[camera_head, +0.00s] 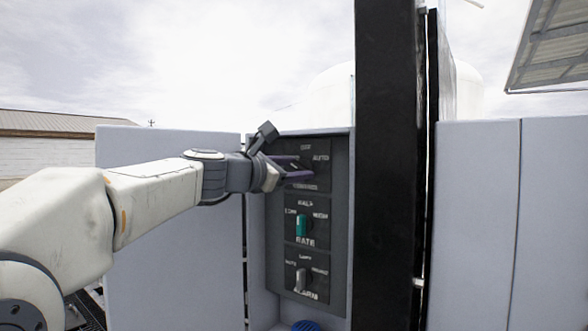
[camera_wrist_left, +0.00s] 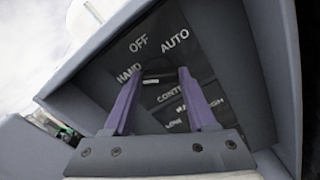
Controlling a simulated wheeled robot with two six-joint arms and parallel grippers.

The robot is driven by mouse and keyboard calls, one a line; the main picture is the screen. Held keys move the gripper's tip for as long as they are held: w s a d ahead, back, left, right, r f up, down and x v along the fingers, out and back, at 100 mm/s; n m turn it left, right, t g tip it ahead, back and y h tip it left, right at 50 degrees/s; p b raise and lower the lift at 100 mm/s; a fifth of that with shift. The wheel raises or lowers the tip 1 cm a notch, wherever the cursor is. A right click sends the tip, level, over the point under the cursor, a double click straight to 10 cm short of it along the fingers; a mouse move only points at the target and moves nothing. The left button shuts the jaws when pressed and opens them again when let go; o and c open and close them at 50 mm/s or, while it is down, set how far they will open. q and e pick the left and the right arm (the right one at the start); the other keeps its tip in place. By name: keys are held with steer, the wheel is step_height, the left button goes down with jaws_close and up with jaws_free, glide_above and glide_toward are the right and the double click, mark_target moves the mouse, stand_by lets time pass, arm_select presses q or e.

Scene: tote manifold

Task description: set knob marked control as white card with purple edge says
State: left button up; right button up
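The control knob's plate is the top one of three on a dark panel (camera_head: 318,220). In the left wrist view the words OFF, AUTO and HAND stand around it, with CONTROL (camera_wrist_left: 172,92) partly covered below. A dark knob-like shape (camera_wrist_left: 158,77) shows between my fingertips; its pointing direction is unclear. My left gripper (camera_head: 303,167) is at this top plate, its purple fingers apart on either side of the knob in the wrist view (camera_wrist_left: 162,74). I cannot tell whether they touch it. No white card with a purple edge shows. My right gripper is out of view.
Below are a green RATE knob (camera_head: 301,225) and a grey ALARM knob (camera_head: 301,278), both looking roughly upright. A blue round object (camera_head: 305,326) shows at the bottom edge. A black post (camera_head: 385,170) stands close right of the panel. Grey box walls (camera_head: 170,230) flank it.

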arm_select(q)
steer(key=shift+f+m+b, duration=0.15)
steer(key=shift+m+b, duration=1.05)
steer(key=shift+m, duration=0.3)
steer(key=shift+m+b, duration=2.5)
steer(key=shift+m, duration=1.9)
steer(key=o, duration=1.4)
steer(key=shift+c, duration=0.2)
